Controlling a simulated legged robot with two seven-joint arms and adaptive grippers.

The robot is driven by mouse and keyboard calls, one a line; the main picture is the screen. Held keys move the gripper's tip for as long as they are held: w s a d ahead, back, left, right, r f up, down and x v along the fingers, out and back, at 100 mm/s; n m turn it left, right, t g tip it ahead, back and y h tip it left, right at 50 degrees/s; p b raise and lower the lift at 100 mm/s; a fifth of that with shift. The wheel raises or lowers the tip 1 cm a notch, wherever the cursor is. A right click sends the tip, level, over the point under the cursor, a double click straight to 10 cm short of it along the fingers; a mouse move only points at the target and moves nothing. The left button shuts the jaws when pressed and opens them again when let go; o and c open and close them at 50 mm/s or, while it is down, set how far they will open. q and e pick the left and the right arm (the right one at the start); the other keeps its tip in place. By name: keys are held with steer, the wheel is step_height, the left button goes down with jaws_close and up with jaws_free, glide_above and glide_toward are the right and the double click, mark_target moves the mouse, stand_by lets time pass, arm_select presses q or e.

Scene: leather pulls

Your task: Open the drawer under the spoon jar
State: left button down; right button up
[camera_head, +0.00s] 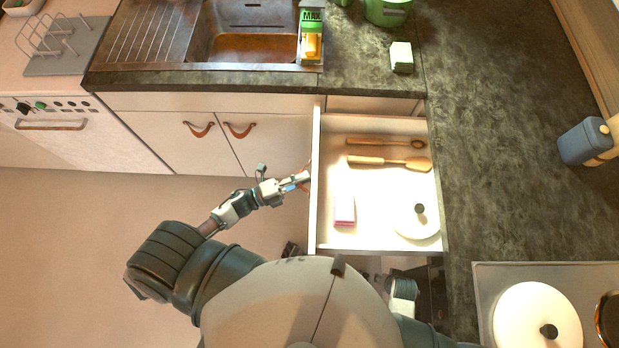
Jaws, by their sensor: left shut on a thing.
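A wide white drawer (378,228) stands pulled far out to the left from under the dark right-hand counter. Its tall front panel (316,215) shows almost edge-on. My left gripper (303,181) is at the outer side of that panel, shut on its reddish leather pull (308,172), which is mostly hidden by the fingers. A blue jar (580,143) with a wooden piece at its side is on the right counter; I cannot tell surely if it is the spoon jar.
The drawer holds two wooden utensils (385,162), a pink block (345,211) and a white lid (417,222). A hob (483,290) with a lidded pot is at the lower right. A sink (252,45) is at the top. Open floor (80,250) lies left.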

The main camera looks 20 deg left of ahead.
arm_select(q)
steer(key=shift+a+f, duration=0.25)
steer(key=c, duration=1.2)
jaws_free()
steer(key=shift+a, duration=0.2)
steer(key=shift+w+a+f, duration=0.1)
steer(key=shift+w, duration=0.15)
steer(key=shift+s, duration=0.4)
steer(key=v, duration=1.1)
steer(key=shift+a+f, duration=0.1)
steer(key=shift+a, duration=0.3)
